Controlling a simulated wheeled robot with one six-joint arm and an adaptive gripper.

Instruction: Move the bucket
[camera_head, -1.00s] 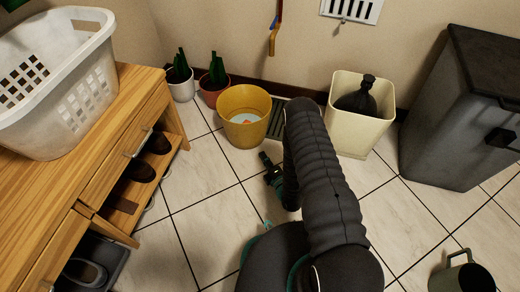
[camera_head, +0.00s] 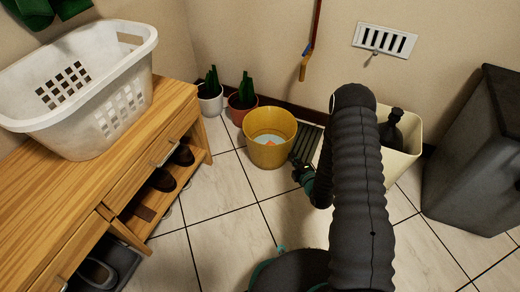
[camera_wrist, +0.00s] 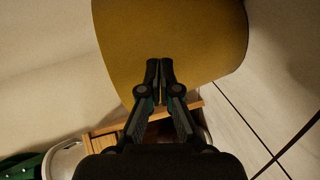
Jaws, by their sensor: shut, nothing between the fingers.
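The yellow bucket (camera_head: 269,152) stands upright on the tiled floor near the back wall, with something pale and orange inside it. My gripper (camera_head: 297,161) is low at the bucket's right side in the head view. In the wrist view the bucket's yellow wall (camera_wrist: 190,38) fills the upper middle. My gripper (camera_wrist: 160,65) shows there with its two fingertips together in front of that wall and nothing between them. I cannot tell whether the tips touch the wall.
Two potted plants (camera_head: 242,104) stand left of the bucket. A dark slatted grate (camera_head: 307,142) lies to its right. A cream bin (camera_head: 402,160) and a grey bin (camera_head: 475,160) stand further right. A wooden cabinet (camera_head: 180,125) with a white basket (camera_head: 120,110) is at left.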

